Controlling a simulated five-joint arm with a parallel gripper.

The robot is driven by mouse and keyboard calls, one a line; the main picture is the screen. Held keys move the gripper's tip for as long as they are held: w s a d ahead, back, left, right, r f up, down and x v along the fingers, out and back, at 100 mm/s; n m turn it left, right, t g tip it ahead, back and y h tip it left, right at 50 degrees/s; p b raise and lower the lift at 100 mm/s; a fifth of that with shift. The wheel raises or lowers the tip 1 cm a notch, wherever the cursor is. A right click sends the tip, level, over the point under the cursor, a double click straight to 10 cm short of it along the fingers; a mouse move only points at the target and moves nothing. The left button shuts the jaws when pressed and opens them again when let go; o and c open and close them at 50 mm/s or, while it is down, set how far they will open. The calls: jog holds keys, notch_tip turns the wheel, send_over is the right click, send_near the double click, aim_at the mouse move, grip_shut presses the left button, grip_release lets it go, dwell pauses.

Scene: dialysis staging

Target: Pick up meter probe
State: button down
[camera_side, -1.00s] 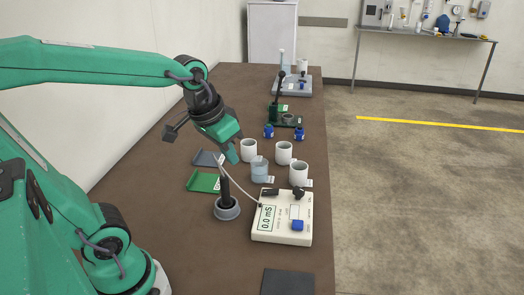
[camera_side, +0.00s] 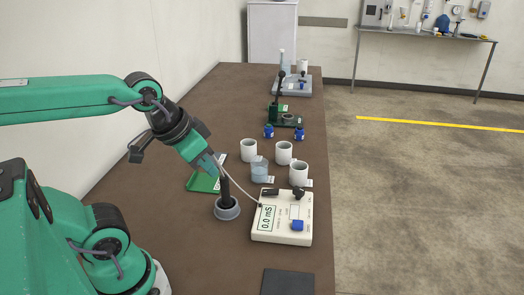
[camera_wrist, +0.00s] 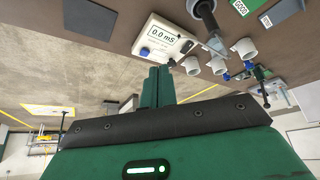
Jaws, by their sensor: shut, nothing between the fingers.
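The meter probe (camera_side: 225,188) is a black stick standing upright in a grey round holder (camera_side: 227,211). A pale cable runs from its top to the white meter (camera_side: 281,228), which reads 0.0 mS. My gripper (camera_side: 213,168) is shut and empty, tilted down just left of and above the probe's top; I cannot tell whether they touch. In the wrist view my gripper's shut fingers (camera_wrist: 158,78) point at the meter (camera_wrist: 160,45), and the probe (camera_wrist: 203,10) is at the top edge, right of the fingers.
A green tray (camera_side: 203,183) lies left of the probe. A dark pad (camera_side: 288,283) lies in front.

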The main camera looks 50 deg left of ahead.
jog(key=c, duration=1.1)
grip_release()
jog(key=shift+w+a, duration=0.1)
jog(key=n+g, duration=0.5)
jog(key=n, duration=0.3)
send_over(223, 176)
jog(key=d, duration=0.1)
notch_tip(223, 176, down, 8)
jog(key=shift+f, duration=0.1)
jog(key=shift+a+f+n+g, duration=0.3)
jog(key=shift+a+f+n, duration=0.1)
jog(key=shift+f+n, duration=0.1)
